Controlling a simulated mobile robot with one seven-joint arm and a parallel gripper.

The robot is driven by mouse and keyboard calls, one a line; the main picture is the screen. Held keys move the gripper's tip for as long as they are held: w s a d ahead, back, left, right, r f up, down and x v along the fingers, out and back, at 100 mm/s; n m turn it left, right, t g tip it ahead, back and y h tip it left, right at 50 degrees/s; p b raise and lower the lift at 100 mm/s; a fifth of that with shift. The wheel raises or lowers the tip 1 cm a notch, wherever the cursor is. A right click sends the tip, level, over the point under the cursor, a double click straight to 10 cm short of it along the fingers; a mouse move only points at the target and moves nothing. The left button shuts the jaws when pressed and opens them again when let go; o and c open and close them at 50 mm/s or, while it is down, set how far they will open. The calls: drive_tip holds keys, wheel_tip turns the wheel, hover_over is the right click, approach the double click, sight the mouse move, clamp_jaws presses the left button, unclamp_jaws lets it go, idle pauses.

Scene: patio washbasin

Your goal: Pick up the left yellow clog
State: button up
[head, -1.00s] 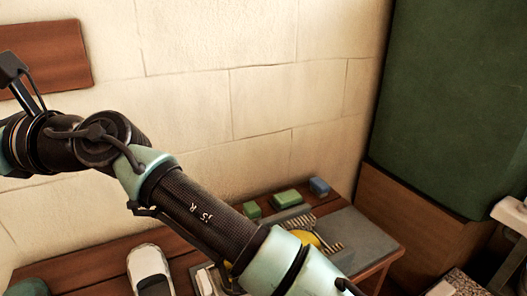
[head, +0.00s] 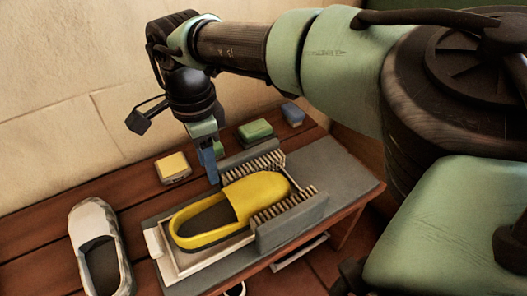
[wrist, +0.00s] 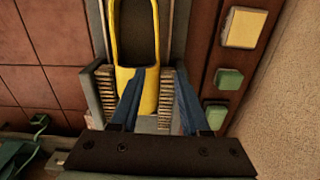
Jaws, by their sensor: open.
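One yellow clog (head: 236,209) with a dark insole lies upright in a pale tray (head: 175,271) on a grey mat, its toe between two brushes. It also shows in the wrist view (wrist: 137,50), toe towards me. My gripper (head: 213,180) points down beside the clog's far edge in the head view. In the wrist view its blue fingers (wrist: 160,73) are spread and empty; the left finger overlaps the clog's toe and the right one lies past the right brush. The height of the fingertips above the clog is hard to judge.
Two bristled brushes (head: 292,222) (head: 237,166) flank the clog's toe. A white-grey shoe (head: 98,248) stands at the left. Yellow (head: 172,167), green (head: 255,131) and blue (head: 292,114) blocks line the bench near the wall. Bare grey mat (head: 338,180) lies at the right.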

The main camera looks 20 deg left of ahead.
sight(217, 196)
wheel_tip(217, 196, down, 4)
drive_tip(key=shift+r+b, duration=0.1)
drive_tip(key=shift+b, duration=0.6)
drive_tip(key=f+b, duration=0.4)
drive_tip(key=f, duration=0.1)
drive_tip(key=shift+s+d+b, duration=0.1)
drive_tip(key=shift+d+b, duration=0.1)
drive_tip(key=shift+b, duration=0.15)
clamp_jaws()
idle(0.5)
